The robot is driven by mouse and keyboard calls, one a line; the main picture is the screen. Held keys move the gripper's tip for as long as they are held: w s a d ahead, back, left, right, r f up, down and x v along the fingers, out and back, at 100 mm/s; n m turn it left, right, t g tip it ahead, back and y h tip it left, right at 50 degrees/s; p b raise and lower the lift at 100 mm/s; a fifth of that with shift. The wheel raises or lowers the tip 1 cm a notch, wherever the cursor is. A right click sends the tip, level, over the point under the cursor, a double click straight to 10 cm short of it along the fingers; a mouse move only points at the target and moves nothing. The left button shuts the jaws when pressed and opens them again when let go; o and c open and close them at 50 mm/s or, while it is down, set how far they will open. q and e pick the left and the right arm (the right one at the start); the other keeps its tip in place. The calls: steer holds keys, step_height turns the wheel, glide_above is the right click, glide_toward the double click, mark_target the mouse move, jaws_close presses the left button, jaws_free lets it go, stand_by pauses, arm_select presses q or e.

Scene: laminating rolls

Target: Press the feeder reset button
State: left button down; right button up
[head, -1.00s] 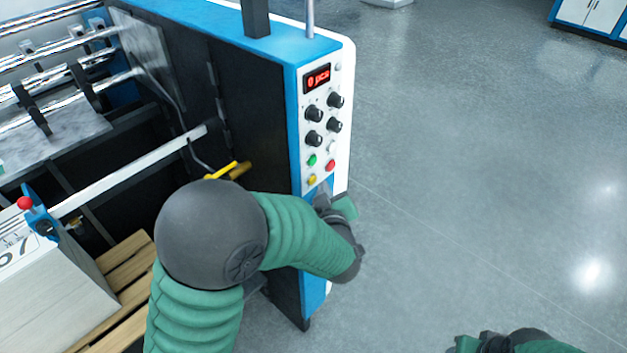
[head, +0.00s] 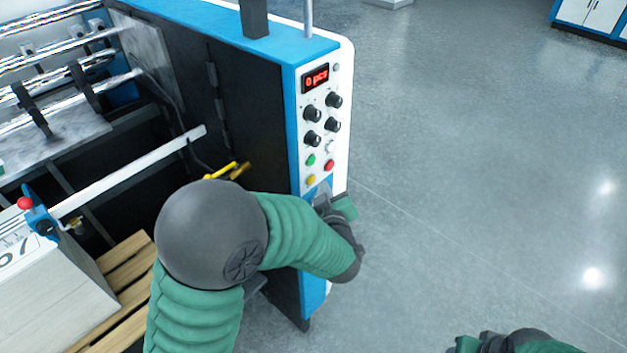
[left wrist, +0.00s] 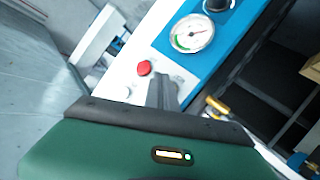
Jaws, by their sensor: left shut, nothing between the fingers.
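The control panel (head: 318,110) is on the white and blue end of the machine. Its lower part has a white button (head: 329,146), a green button (head: 311,160), a red button (head: 329,165) and a yellow button (head: 311,180). I cannot read which is the feeder reset. My left gripper (head: 322,192) is shut and empty, just below the lowest buttons. In the left wrist view its fingers (left wrist: 163,92) point at the panel, beside the red button (left wrist: 143,68). They hide part of the panel there; contact cannot be told.
A red display (head: 316,78) and several black knobs (head: 313,114) sit above the buttons. A round gauge (left wrist: 191,34) shows in the left wrist view. Part of my right arm is at the bottom right, its fingers out of sight. The floor (head: 460,150) right of the machine is clear.

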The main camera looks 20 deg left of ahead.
arm_select(q)
steer(key=shift+a, duration=0.15)
stand_by(0.5)
steer(key=shift+a+r, duration=0.1)
steer(key=shift+a, duration=0.2)
steer(key=shift+w+a, duration=0.25)
steer(key=shift+a, duration=0.2)
stand_by(0.6)
stand_by(0.3)
steer(key=shift+s+d, duration=0.35)
steer(key=shift+d, duration=0.4)
steer(key=d, duration=0.1)
steer(key=s+d, duration=0.1)
steer(key=d, duration=0.1)
steer(key=d+p, duration=0.1)
steer(key=shift+s+d, duration=0.35)
steer(key=shift+d, duration=0.05)
stand_by(0.3)
